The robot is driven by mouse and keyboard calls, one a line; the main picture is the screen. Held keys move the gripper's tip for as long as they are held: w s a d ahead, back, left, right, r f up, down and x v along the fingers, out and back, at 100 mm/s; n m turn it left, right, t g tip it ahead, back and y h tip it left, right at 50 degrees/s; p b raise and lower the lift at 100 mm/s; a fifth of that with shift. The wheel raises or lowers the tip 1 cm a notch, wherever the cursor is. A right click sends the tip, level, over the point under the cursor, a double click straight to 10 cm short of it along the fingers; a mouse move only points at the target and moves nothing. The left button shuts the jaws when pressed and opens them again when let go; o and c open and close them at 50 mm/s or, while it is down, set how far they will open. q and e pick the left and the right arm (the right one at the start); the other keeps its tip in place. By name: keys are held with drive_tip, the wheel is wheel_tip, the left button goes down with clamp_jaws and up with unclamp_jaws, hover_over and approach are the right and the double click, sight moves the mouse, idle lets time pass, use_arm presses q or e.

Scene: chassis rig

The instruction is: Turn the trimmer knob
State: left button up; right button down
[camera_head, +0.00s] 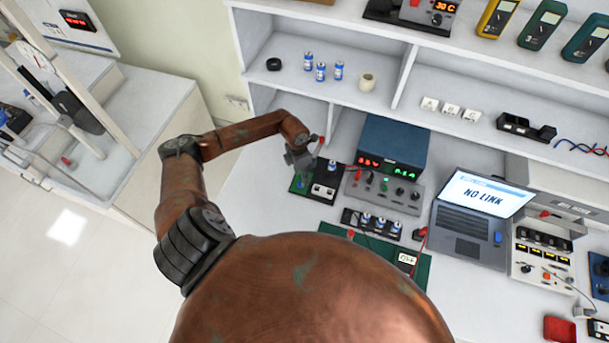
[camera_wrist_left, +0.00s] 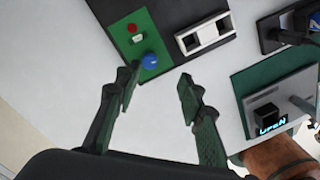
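The trimmer knob is a small round blue knob (camera_wrist_left: 149,61) on a green circuit board (camera_wrist_left: 133,45), which also carries a red part and a small white part. The board sits at the left end of a black base, and also shows in the head view (camera_head: 300,185). My left gripper (camera_wrist_left: 157,80) is open and empty in the wrist view, with its two fingers apart and the knob just beyond the gap, nearer the left fingertip. In the head view my left gripper (camera_head: 300,160) is over the board and partly covers it. My right gripper is in neither view.
A white holder (camera_wrist_left: 206,38) is right of the green board. A blue power supply (camera_head: 392,145) stands behind, with a grey knob panel (camera_head: 385,190) in front. A laptop (camera_head: 478,215) reads "NO LINK". Bare bench lies left of the board.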

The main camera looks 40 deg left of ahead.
sight(300, 183)
use_arm(q)
drive_tip(key=shift+w+a+r+m+y, duration=0.15)
drive_tip(key=shift+w+a+m+y, duration=0.05)
drive_tip(key=shift+a+m+y, duration=0.1)
drive_tip(key=shift+w+f, duration=0.1)
drive_tip(key=shift+f, duration=0.1)
drive_tip(key=shift+s+a+f+p, duration=0.1)
drive_tip(key=shift+f+p, duration=0.1)
drive_tip(key=shift+f, duration=1.6)
drive_tip(key=shift+s+a+f+p, duration=0.1)
drive_tip(key=shift+f+p, duration=0.1)
drive_tip(key=shift+f, duration=1.6)
clamp_jaws()
